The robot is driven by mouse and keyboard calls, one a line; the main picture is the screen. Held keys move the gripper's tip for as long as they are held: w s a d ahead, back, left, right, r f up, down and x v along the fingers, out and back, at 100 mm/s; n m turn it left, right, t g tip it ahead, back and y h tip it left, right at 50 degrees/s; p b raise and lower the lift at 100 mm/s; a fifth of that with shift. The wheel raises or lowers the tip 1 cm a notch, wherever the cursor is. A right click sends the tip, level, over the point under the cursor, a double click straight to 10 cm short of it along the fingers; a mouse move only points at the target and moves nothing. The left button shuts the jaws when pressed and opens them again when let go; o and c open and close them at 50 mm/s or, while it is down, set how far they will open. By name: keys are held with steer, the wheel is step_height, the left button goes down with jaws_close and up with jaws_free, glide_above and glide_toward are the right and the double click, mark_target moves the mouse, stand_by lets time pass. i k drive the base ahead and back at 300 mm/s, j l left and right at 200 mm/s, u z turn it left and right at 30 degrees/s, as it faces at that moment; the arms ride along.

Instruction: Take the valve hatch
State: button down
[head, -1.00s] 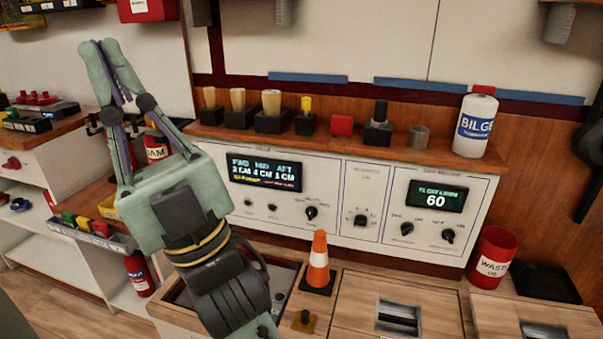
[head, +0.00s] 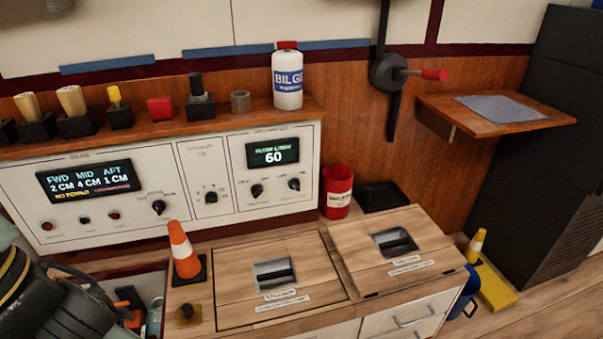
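The left hatch (head: 322,281) has a recessed dark handle (head: 275,273) and two small white labels. The right hatch (head: 357,241) has a similar recessed handle (head: 395,243) and labels. The label print is too small to read, so I cannot tell which is the valve hatch. My wrist shows at the lower left edge, left of both hatches. My gripper's fingers are outside the picture.
An open bin (head: 152,288) with tools lies left. A yellow floor piece (head: 494,288) lies right.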

mark_target(379, 251)
steer(key=i+l+z, duration=0.15)
steer(key=i+l, duration=0.15)
steer(key=i+l+z, duration=0.15)
steer(key=i, duration=0.4)
steer(key=i+l+z, duration=0.15)
steer(key=i+l, duration=0.15)
steer(key=i, duration=0.15)
